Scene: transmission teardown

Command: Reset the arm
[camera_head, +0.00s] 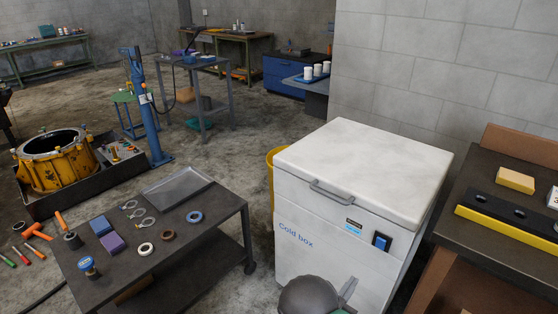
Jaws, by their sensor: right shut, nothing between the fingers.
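My right arm shows only at the bottom edge, as a dark grey rounded link with a small grey-green gripper piece (347,290) beside it. The gripper is shut with nothing in it, in front of the cold box. Most of the arm is below the picture. My left gripper is out of view. The white cold box (352,178) stands upright with its lid closed, a grey handle on the lid's front edge and a blue switch on its front.
A dark cart (205,229) on the left holds a metal tray, rings, clamps and blue and purple blocks. A yellow housing (57,162) sits in a floor tray. A workbench (480,215) stands close on the right, with a yellow-edged black block. Floor is open behind the cart.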

